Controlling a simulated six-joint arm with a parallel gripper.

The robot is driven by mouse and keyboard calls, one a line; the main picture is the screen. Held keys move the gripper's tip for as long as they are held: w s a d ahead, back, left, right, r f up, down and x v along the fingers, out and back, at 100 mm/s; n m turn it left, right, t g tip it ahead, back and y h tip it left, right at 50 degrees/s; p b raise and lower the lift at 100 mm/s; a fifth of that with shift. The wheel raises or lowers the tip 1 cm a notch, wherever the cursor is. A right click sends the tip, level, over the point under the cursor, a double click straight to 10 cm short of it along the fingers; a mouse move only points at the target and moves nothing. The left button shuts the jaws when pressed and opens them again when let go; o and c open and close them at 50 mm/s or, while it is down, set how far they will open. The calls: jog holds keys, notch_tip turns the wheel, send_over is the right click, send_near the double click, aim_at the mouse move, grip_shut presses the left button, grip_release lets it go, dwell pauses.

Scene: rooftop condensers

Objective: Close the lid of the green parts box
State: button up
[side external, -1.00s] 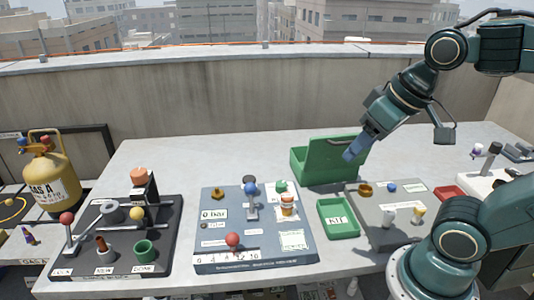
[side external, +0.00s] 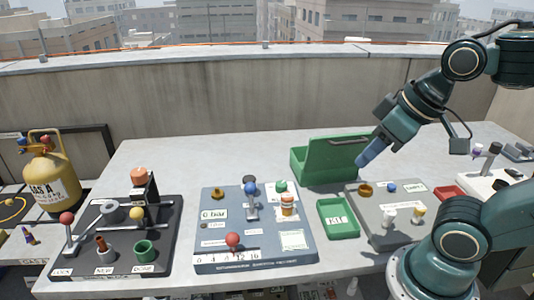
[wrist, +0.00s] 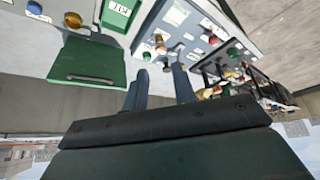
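The green parts box (side external: 299,165) stands at the back of the bench in the side view. Its green lid (side external: 335,157) is raised and tilted, not flat on the box. In the wrist view the lid (wrist: 88,62) shows as a green panel left of the fingers. My gripper (side external: 364,156) points down and left, close to the lid's right edge; I cannot tell whether they touch. In the wrist view a gap shows between the two blue-grey fingers of my gripper (wrist: 160,70), with nothing held. The inside of the box is mostly hidden.
A green KIT tray (side external: 338,232) and a grey board (side external: 385,240) with small cups lie in front of the box. A blue-grey panel (side external: 225,245) with knobs is left of them. A red tray (side external: 450,193) is at the right.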

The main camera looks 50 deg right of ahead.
jog(key=shift+d, duration=0.15)
jog(key=c, duration=0.3)
jog(key=shift+w+d+n, duration=0.15)
jog(key=shift+n, duration=0.15)
grip_shut()
jog(key=w+d+r+n+g+h, duration=0.1)
jog(key=d+n+g+h, duration=0.1)
jog(key=d+n, duration=0.7)
jog(key=shift+w+d+h, duration=0.25)
jog(key=shift+d+h, duration=0.25)
jog(key=shift+d, duration=0.35)
